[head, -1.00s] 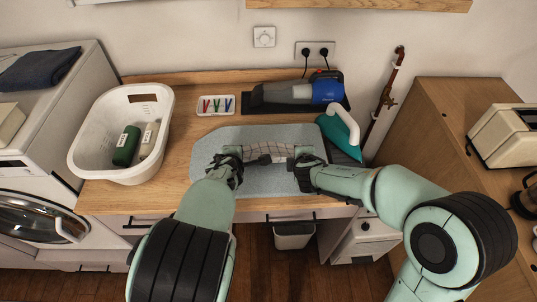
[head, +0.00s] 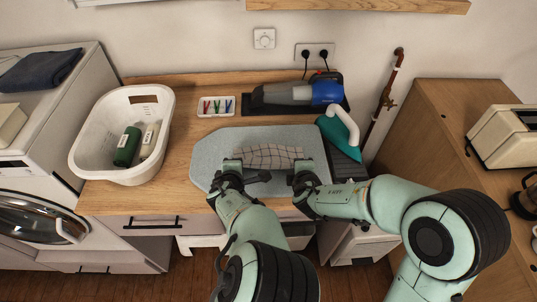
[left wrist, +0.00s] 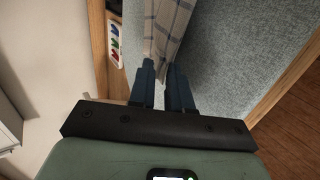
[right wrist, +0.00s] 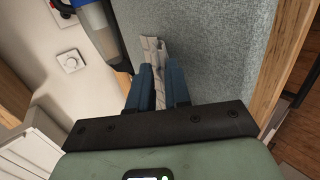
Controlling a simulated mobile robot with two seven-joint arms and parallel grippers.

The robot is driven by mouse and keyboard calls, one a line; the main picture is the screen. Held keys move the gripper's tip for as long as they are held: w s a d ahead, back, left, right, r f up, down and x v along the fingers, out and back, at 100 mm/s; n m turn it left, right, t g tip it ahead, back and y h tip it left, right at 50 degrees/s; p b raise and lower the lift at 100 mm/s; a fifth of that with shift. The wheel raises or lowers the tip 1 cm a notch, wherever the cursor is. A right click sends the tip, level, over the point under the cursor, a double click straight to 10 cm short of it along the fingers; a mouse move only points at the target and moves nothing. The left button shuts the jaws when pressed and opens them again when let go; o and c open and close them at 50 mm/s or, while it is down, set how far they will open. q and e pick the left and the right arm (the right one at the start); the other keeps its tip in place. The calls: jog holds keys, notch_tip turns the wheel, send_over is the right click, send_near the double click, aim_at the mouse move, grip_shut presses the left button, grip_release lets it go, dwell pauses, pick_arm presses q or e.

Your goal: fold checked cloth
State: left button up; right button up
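The checked cloth (head: 268,156) is beige with dark lines and lies wavy over the grey mat (head: 215,150). My left gripper (head: 232,166) is at its left end; in the left wrist view the fingers (left wrist: 163,80) close on a fold of the cloth (left wrist: 166,30). My right gripper (head: 303,174) is at its right end; in the right wrist view the fingers (right wrist: 159,85) have a narrow strip of the cloth (right wrist: 151,50) between them. The cloth spans between both grippers. Whether its middle touches the mat I cannot tell.
A white basket (head: 88,145) with bottles stands left on the counter. The counter's front edge is close to my arms.

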pick_arm(q)
jog(key=o, duration=0.4)
pick_arm(e)
jog(key=o, duration=0.4)
pick_arm(q)
jog(key=shift+r, duration=0.2)
pick_arm(e)
jog(key=shift+r, duration=0.25)
pick_arm(q)
jog(key=s+r, duration=0.6)
jog(key=r, duration=0.2)
jog(key=shift+r, duration=0.3)
pick_arm(e)
jog(key=s+r, duration=0.6)
jog(key=r, duration=0.2)
jog(key=shift+r, duration=0.3)
